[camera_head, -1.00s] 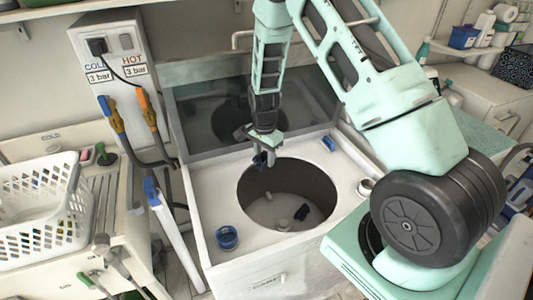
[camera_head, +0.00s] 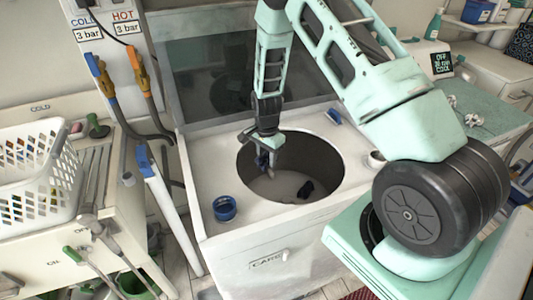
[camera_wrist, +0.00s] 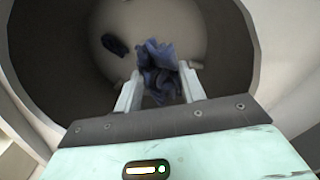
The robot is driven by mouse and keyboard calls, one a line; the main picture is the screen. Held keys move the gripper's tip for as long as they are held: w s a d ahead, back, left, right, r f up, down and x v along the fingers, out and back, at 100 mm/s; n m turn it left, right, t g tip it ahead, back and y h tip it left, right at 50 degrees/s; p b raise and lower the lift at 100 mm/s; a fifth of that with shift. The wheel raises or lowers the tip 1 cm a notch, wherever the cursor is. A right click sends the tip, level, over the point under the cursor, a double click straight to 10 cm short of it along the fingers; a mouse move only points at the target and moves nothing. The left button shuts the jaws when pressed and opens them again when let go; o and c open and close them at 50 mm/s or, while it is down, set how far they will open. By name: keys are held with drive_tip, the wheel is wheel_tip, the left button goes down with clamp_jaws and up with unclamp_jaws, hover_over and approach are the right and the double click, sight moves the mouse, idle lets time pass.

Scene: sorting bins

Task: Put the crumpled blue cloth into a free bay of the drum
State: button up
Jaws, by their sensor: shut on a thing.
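My gripper (camera_head: 264,160) is shut on the crumpled blue cloth (camera_wrist: 158,62), which bunches up between and beyond the two pale fingers in the wrist view. In the head view the cloth shows as a small dark-blue patch below the gripper, at the left part of the drum opening. The drum (camera_head: 322,160) is a round, dark-walled well in a white top-loading washer, with a pale floor. A dark item (camera_head: 306,189) lies inside it toward the right; it also shows in the wrist view (camera_wrist: 115,44), left of the cloth. I cannot make out the divisions between bays.
A blue round cap or cup (camera_head: 224,208) stands on the washer top left of the drum. A blue item (camera_head: 334,117) lies behind the opening. The glassy raised lid (camera_head: 205,85) stands at the back. A white basket (camera_head: 40,185) is at the far left.

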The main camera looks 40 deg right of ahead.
wheel_tip(320, 180, down, 18)
drive_tip(key=b, duration=1.2)
drive_tip(key=shift+r, duration=0.1)
drive_tip(key=o, duration=1.1)
drive_tip(key=shift+c, duration=0.2)
wheel_tip(320, 180, up, 17)
drive_tip(key=shift+r+b, duration=0.2)
drive_tip(key=shift+b, duration=0.35)
